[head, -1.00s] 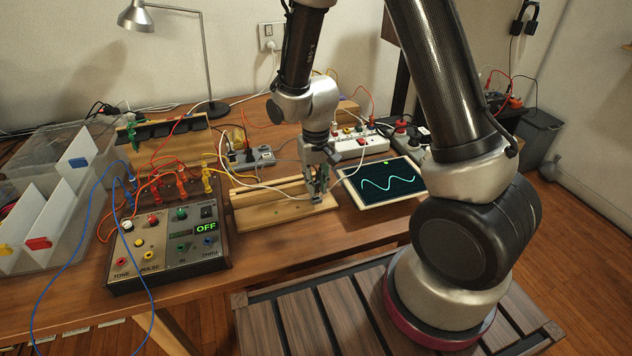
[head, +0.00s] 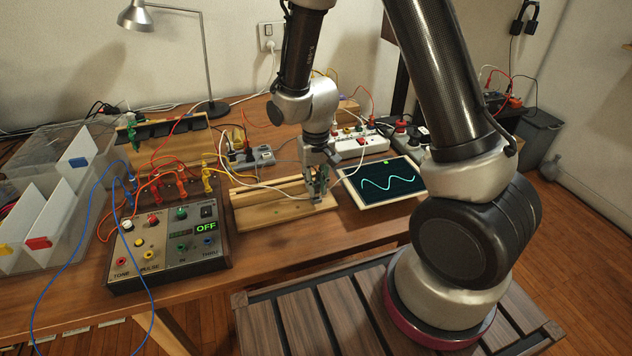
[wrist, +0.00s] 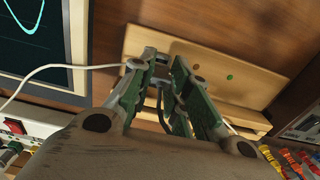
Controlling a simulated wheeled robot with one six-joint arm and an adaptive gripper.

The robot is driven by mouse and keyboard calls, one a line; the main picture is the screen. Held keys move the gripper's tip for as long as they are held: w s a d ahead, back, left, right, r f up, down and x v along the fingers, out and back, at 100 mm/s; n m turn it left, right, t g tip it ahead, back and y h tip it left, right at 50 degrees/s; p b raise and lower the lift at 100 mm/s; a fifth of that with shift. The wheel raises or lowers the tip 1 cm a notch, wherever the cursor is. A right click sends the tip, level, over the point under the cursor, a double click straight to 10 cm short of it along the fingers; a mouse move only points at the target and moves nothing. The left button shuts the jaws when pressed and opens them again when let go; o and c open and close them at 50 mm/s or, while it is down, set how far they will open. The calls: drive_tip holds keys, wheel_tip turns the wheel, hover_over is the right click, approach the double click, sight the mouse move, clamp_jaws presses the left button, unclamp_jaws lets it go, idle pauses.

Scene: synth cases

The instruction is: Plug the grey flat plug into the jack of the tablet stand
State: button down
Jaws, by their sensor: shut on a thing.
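My gripper (head: 318,196) is low over the right end of a light wooden stand (head: 262,213) with a grooved ledge. In the wrist view my gripper (wrist: 164,68) is shut on a small grey piece (wrist: 161,71), which looks like the grey flat plug. Most of it is hidden between the fingers. A white cable (wrist: 60,68) reaches the fingertips from the left.
A tablet with a wave trace (head: 388,184) lies right of the stand. A control box reading OFF (head: 170,245), with coloured leads, stands to the left. White power strips (head: 362,145) are behind. A clear bin (head: 50,200) is at far left. Bare table shows in front of the stand.

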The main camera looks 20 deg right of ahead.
sight(316, 182)
drive_tip(key=shift+f, duration=0.9)
drive_tip(key=c, duration=1.3)
unclamp_jaws()
wheel_tip(316, 182, up, 12)
drive_tip(key=shift+f, duration=0.1)
